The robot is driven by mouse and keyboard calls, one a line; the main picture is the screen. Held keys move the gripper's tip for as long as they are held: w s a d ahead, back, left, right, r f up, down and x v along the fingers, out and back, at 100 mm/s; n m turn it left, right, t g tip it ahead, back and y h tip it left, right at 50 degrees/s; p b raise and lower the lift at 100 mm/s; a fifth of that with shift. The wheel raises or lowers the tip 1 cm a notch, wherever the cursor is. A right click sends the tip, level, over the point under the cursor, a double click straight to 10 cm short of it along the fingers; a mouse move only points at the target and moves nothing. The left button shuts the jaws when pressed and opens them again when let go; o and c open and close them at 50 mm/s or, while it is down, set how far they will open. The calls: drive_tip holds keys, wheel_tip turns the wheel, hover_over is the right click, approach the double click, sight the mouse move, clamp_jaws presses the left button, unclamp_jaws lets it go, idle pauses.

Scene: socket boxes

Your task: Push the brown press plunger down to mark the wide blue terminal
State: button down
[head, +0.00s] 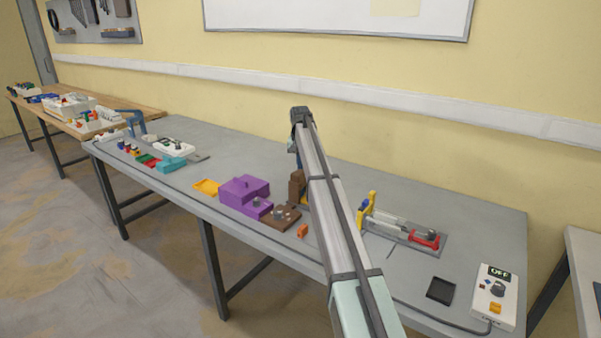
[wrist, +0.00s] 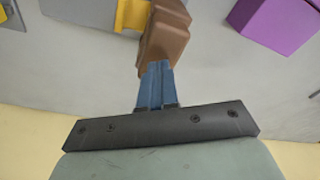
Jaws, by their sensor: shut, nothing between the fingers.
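My gripper (wrist: 160,66) is shut and empty, its blue fingers together in the wrist view. Their tips are right at the brown press part (wrist: 164,40); I cannot tell whether they touch it. In the head view the brown press part (head: 296,188) stands upright beside my arm, which hides part of it. A yellow piece (wrist: 132,14) shows next to it in the wrist view. I cannot make out the wide blue terminal in either view.
A purple box (head: 240,190) and a dark brown block (head: 287,218) stand close to the left. A small orange piece (head: 302,231) lies in front. A clamp fixture with a red part (head: 424,239), a black tray (head: 440,289) and a switch box reading OFF (head: 507,297) are to the right.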

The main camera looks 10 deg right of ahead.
drive_tip(key=shift+r, duration=1.75)
